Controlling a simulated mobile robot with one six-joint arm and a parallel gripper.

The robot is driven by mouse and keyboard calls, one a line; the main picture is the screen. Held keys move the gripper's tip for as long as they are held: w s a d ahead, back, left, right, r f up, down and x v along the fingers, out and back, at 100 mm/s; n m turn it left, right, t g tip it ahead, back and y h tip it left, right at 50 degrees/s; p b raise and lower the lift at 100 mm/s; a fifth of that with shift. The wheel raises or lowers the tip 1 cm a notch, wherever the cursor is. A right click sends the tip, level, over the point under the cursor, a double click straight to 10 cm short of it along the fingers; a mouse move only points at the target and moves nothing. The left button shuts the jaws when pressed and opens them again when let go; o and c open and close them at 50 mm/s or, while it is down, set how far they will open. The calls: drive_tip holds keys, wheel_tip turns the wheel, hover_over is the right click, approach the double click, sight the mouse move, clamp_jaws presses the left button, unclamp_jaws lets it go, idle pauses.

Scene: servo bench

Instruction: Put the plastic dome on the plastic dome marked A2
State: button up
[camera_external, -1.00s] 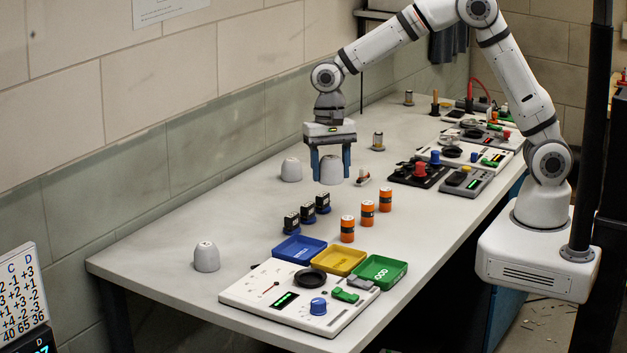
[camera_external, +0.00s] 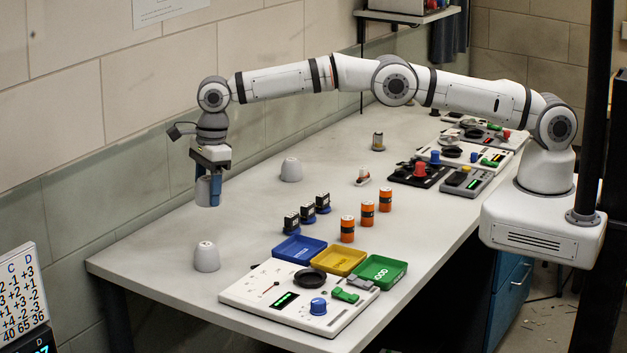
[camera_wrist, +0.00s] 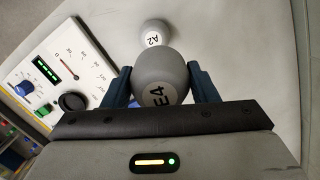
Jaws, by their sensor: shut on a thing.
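My gripper (camera_external: 209,190) is shut on a grey-white plastic dome, which the wrist view shows between the blue fingers with the label E4 (camera_wrist: 158,82). The dome marked A2 (camera_wrist: 154,32) stands upright on the table and also shows in the external view (camera_external: 206,257). My gripper holds the E4 dome in the air above the A2 dome, apart from it.
Another white dome (camera_external: 291,170) stands farther back. A white panel (camera_external: 262,282) with knob and display lies at the front, beside blue (camera_external: 300,249), yellow (camera_external: 339,261) and green (camera_external: 379,271) trays. Servos and orange cylinders (camera_external: 367,213) stand behind.

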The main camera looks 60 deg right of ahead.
sight(208, 180)
drive_tip(key=shift+s+a+f+m+p, duration=0.1)
drive_tip(key=shift+a+f+m+p, duration=0.15)
drive_tip(key=shift+a+m, duration=0.3)
drive_tip(key=shift+a+f+m+p, duration=0.15)
drive_tip(key=shift+a+f+m, duration=0.05)
drive_tip(key=shift+a+m, duration=0.35)
wheel_tip(208, 180, down, 5)
drive_tip(key=b, duration=0.4)
drive_tip(key=shift+f, duration=1.65)
drive_tip(key=o, duration=1)
drive_tip(key=shift+c, duration=0.2)
drive_tip(key=shift+r, duration=0.15)
drive_tip(key=r, duration=0.8)
drive_tip(key=s+d+r+b, duration=0.1)
drive_tip(key=r, duration=0.3)
drive_tip(key=shift+d, duration=0.1)
drive_tip(key=shift+w, duration=0.1)
